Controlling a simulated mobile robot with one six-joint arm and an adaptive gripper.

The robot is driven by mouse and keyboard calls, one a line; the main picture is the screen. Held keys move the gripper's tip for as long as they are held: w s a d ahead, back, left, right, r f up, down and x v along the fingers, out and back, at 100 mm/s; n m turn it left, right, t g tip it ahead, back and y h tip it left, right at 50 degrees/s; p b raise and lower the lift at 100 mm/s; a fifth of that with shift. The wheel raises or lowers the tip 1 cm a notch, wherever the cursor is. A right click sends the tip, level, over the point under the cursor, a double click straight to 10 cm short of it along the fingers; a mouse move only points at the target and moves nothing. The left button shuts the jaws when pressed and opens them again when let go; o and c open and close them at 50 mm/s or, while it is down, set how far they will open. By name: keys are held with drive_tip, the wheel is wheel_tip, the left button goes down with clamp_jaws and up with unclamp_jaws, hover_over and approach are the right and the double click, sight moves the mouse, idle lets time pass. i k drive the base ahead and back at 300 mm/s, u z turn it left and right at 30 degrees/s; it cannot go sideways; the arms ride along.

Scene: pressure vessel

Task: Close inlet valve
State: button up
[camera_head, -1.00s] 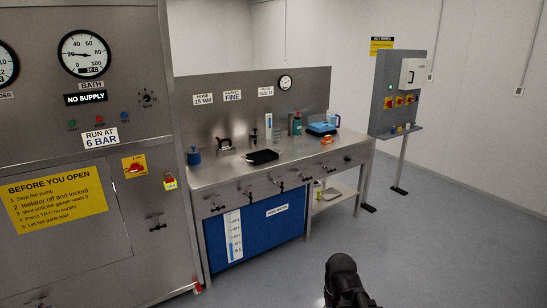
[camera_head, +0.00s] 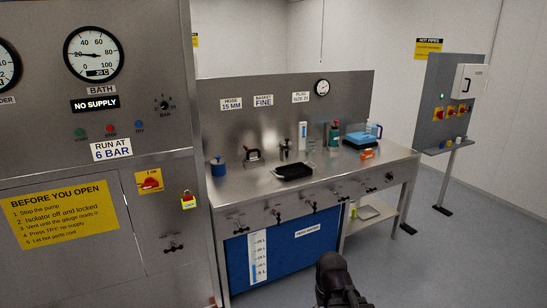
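Several small valves with dark handles line the front edge of the steel bench (camera_head: 400,168), among them a left valve (camera_head: 238,226) and a middle valve (camera_head: 277,212). Another dark valve handle (camera_head: 173,245) sits low on the steel cabinet at the left. No readable label tells me which one is the inlet valve, and their open or closed positions are too small to tell. My gripper (camera_head: 336,278) shows as a dark shape at the bottom centre, in front of the bench and apart from the valves. Its fingers cannot be made out.
A panel on a post (camera_head: 455,90) stands at the right. The floor (camera_head: 400,275) is clear at right.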

sight(313, 207)
drive_tip(key=u, duration=0.35)
drive_tip(key=i, duration=1.35)
drive_tip(key=u, duration=0.3)
